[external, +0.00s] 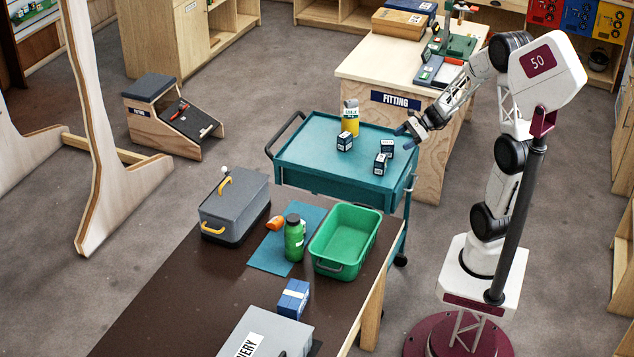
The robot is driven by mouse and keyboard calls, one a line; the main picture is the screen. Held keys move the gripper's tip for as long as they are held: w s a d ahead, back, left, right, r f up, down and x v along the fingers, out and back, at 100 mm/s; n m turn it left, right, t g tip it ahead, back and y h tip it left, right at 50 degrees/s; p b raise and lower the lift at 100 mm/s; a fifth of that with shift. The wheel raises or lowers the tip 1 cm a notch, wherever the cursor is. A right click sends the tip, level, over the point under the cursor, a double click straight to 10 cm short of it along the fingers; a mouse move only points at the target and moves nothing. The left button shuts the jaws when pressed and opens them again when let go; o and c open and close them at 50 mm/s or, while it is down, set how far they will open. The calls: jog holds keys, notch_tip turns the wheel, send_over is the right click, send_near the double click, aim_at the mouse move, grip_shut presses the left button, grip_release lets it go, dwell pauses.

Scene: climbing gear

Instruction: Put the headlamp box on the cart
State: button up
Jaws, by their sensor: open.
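The teal cart (300,150) stands in the middle, its tray top holding several items. Three small dark blue-and-white boxes sit on it: one at the left (344,141), one at the right (387,148) and one at the front (380,164). A larger blue box with a white band (293,298) sits on the dark table. The labels are too small to tell which is the headlamp box. My gripper (405,127) is open, above the cart's right edge, near the right-hand small box and apparently holding nothing.
A yellow bottle (350,117) stands on the cart's back left. The dark table (165,299) bears a grey toolbox (234,208), a green bottle (294,238), an orange item (275,223), a green bin (376,217) and a grey case (268,335). The wooden fitting bench (385,66) stands behind the cart.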

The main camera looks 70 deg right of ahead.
jog(key=s+a+r+n+g+h, duration=0.2)
jog(key=s+a+r+n, duration=0.2)
jog(key=a+n, duration=0.4)
jog(key=s+a+r+n+g+h, duration=0.2)
jog(key=s+a+r+n, duration=0.3)
jog(key=a+n, duration=0.3)
jog(key=s+a+r+n+g+h, duration=0.2)
jog(key=s+a+r+n+h, duration=0.1)
jog(key=s+a+r+n, duration=0.2)
jog(key=s+a+n, duration=0.2)
jog(key=a+n, duration=0.1)
jog(key=a, duration=0.1)
jog(key=shift+n+h, duration=0.4)
